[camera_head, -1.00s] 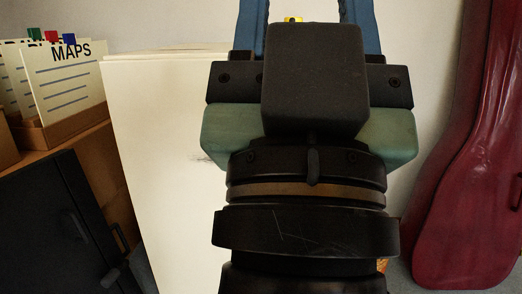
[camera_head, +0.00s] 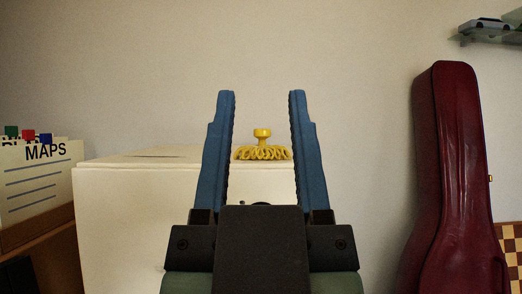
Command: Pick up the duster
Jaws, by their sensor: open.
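A yellow duster (camera_head: 262,152) with a knob on top and looped strands around its base sits on top of a white cabinet (camera_head: 130,215). My gripper (camera_head: 262,95) is open, with its two blue fingers upright in the picture. The duster shows in the gap between the fingers, beyond them, and nothing is held.
A box of map cards (camera_head: 40,185) stands at the left beside the cabinet. A dark red instrument case (camera_head: 455,190) leans against the wall at the right. A shelf (camera_head: 490,38) with a toy car is at the upper right.

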